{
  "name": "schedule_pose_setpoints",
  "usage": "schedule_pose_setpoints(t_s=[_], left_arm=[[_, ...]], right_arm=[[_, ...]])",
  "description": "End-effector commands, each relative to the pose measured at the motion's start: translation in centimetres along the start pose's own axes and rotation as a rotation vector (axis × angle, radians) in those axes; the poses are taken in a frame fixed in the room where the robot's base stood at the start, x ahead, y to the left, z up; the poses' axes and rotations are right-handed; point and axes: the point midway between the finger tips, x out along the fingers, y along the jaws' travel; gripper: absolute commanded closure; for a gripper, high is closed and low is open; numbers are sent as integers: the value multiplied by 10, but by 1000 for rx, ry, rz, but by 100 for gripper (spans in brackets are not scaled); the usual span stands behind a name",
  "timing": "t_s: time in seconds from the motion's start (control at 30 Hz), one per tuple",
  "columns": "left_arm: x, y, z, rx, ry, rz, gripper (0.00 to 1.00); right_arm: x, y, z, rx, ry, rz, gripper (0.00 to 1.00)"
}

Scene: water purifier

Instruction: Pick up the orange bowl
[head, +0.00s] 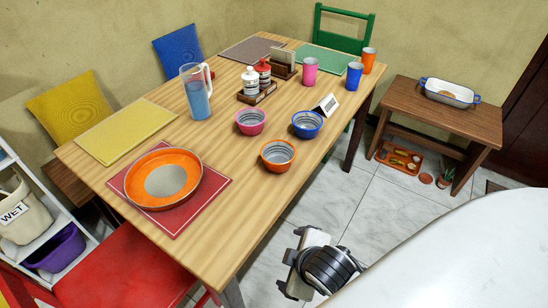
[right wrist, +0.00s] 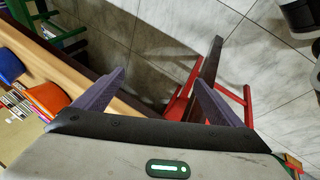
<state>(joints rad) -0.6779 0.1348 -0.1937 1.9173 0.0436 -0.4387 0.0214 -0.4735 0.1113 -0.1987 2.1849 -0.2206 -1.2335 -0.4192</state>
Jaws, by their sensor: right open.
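The orange bowl (head: 277,155) with a striped inside stands upright near the table's right edge in the head view. An orange shape at the left of the right wrist view (right wrist: 48,98) looks like this bowl, cut across by the gripper. My right gripper (head: 294,262) is off the table's edge, over the floor, below and apart from the bowl in the head view. Its two fingers are spread with nothing between them in the right wrist view (right wrist: 160,82). My left gripper is out of view.
A blue bowl (head: 307,125) and a pink bowl (head: 251,122) stand close to the orange bowl. A large orange plate (head: 185,160), a water jug (head: 196,92) and several cups share the wooden table (head: 222,222). A red chair (head: 135,262) stands at its near side.

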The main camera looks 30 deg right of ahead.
Motion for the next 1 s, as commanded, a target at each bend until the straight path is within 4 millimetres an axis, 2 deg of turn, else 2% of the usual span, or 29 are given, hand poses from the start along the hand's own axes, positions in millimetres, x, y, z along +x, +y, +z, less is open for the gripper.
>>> schedule_pose_setpoints(t_s=[0.03,0.1,0.27,0.43,0.6,0.7,0.8,1.0], left_arm=[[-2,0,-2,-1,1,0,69],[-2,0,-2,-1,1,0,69],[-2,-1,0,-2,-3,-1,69],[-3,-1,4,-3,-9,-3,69],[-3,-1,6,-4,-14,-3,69],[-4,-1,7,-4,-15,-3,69],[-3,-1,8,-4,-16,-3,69],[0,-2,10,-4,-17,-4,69]], right_arm=[[-10,17,-4,-72,-41,30,10],[-15,38,-4,-220,-114,77,10],[-8,75,-17,-588,-231,186,10],[2,118,-50,-1052,-386,315,10],[-1,157,-89,-1489,-598,414,10],[-4,170,-104,-1645,-697,439,10],[-5,178,-112,-1726,-752,451,10],[15,200,-111,-1750,-771,450,10]])
